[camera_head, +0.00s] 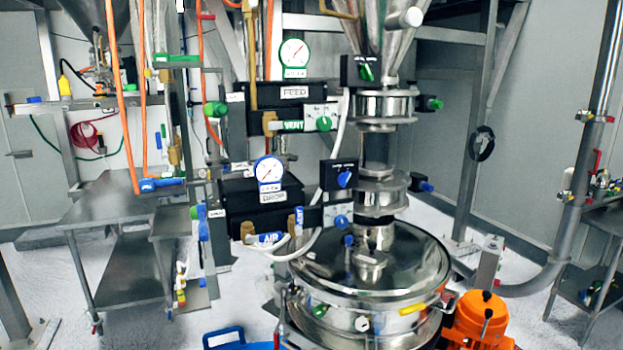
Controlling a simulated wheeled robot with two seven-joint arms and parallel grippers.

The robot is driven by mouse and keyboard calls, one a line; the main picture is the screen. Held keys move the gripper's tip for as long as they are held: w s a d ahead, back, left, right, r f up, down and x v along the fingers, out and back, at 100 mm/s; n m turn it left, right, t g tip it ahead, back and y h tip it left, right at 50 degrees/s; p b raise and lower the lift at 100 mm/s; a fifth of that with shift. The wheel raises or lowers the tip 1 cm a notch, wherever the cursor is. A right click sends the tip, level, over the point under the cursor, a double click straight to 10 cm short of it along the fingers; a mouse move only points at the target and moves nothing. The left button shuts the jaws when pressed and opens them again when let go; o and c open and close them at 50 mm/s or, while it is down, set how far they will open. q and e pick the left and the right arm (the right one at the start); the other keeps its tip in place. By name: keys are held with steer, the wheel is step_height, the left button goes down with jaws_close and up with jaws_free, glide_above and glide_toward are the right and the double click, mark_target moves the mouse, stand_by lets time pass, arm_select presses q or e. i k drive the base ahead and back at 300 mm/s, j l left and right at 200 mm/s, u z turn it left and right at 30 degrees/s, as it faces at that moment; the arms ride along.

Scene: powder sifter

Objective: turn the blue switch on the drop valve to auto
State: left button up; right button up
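The drop valve's black box (240,203) hangs in the middle of the view, with a blue-rimmed gauge (269,170) and a white label reading DROP. A round blue switch (341,221) sits on a small pale panel at the box's lower right. A second blue knob (344,179) sits on a black square housing just above it, its handle tilted. The switch's marks are too small to read, so I cannot tell its setting. Neither of my grippers is in view.
Above is a similar FEED box (284,117) with green knobs. A steel sifter drum (375,265) stands below right, with an orange motor (480,320) beside it. White hoses and a blue AIR handle (265,239) crowd the switch's left. Steel tables (115,205) stand left.

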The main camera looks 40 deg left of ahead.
mark_target(344, 178)
steer(key=j+u, duration=0.1)
steer(key=u, duration=0.35)
steer(key=j+u, duration=0.1)
steer(key=u, duration=0.3)
